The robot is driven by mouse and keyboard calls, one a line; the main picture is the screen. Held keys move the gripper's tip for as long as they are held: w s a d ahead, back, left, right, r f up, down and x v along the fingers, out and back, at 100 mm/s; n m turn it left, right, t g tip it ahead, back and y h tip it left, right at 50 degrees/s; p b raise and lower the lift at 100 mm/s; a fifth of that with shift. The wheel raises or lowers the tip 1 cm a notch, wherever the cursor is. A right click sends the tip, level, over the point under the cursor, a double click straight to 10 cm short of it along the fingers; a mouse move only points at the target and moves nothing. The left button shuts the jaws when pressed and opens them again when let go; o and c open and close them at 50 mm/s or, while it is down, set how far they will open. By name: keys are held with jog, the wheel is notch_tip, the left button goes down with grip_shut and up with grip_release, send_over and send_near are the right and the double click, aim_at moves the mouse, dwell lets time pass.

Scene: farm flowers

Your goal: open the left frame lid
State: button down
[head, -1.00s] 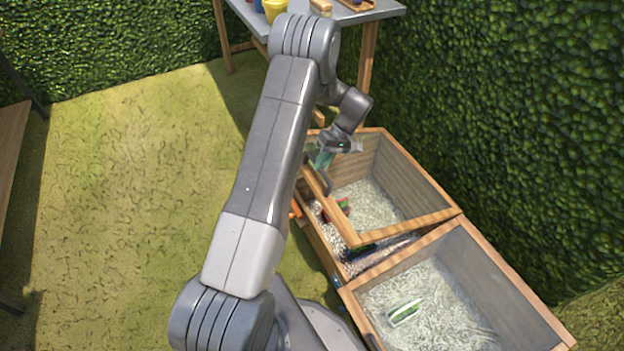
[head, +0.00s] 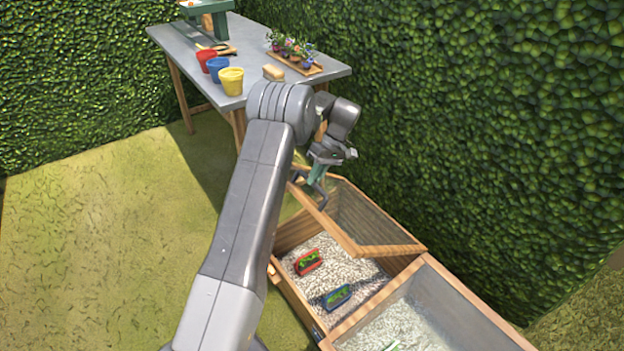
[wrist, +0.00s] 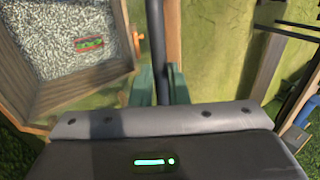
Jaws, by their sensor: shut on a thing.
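The left frame lid (head: 370,232), a wooden border around a clear pane, is tilted up over the left frame (head: 290,295). Its near edge is raised and its far side is toward the hedge. My gripper (head: 317,176) has green fingers and is shut on the dark lid handle (head: 324,196) at the raised edge. In the wrist view the handle (wrist: 157,45) runs between the green fingers (wrist: 160,88). Inside the left frame, a red tray (head: 308,262) and a blue tray (head: 337,297) with green contents lie on pale gravel.
The right frame (head: 430,300) adjoins the left one, with a green thing inside. A grey table (head: 185,60) behind holds red, blue and yellow pots (head: 231,82), a brush and a flower tray (head: 293,62). A tall hedge (head: 480,130) stands close behind the frames. Grass at left is clear.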

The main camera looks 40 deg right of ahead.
jog(key=shift+s+d+f, duration=0.25)
jog(key=shift+d+f, duration=0.05)
jog(key=shift+f, duration=0.1)
jog(key=c, duration=1.7)
grip_release()
jog(key=o, duration=0.3)
jog(key=shift+d+f, duration=0.25)
jog(key=shift+d, duration=0.05)
jog(key=shift+r, duration=0.15)
jog(key=shift+w+a+r, duration=0.2)
jog(key=p+v, duration=0.3)
jog(key=v, duration=1)
jog(key=shift+d+r, duration=0.15)
jog(key=shift+r, duration=0.1)
jog(key=shift+f, duration=0.1)
